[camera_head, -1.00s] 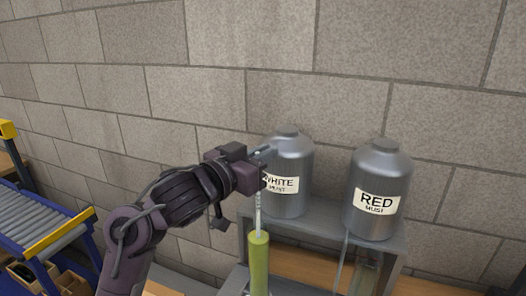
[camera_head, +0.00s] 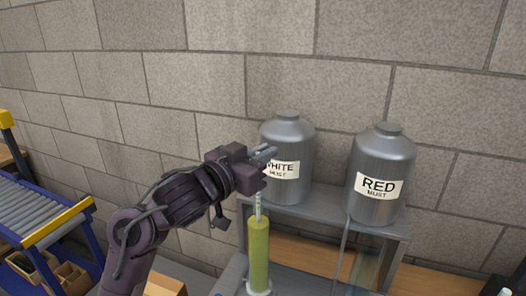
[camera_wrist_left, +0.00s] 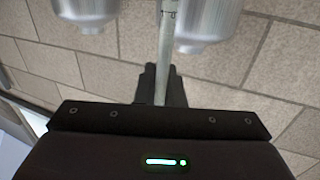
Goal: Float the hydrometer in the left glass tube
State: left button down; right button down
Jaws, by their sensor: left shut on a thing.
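My left gripper (camera_head: 264,155) is shut on the hydrometer (camera_head: 258,202), a thin pale glass stem that hangs upright below the fingers. In the left wrist view the hydrometer (camera_wrist_left: 166,50) runs up from between the dark fingers (camera_wrist_left: 160,85). The left glass tube (camera_head: 259,255) is tall and filled with yellow-green liquid. The hydrometer's lower end meets the tube's mouth in the head view; how deep it reaches inside I cannot tell. My right gripper is not in view.
A grey shelf (camera_head: 335,212) behind the tube carries two metal tanks, WHITE MUST (camera_head: 287,140) and RED MUST (camera_head: 381,160). A clearer tube (camera_head: 362,270) stands below at right. A roller conveyor (camera_head: 35,213) and a wooden crate (camera_head: 68,278) are at left, with a block wall behind.

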pick_arm(q)
jog(key=shift+f+b, duration=0.55)
jog(key=shift+f, duration=0.45)
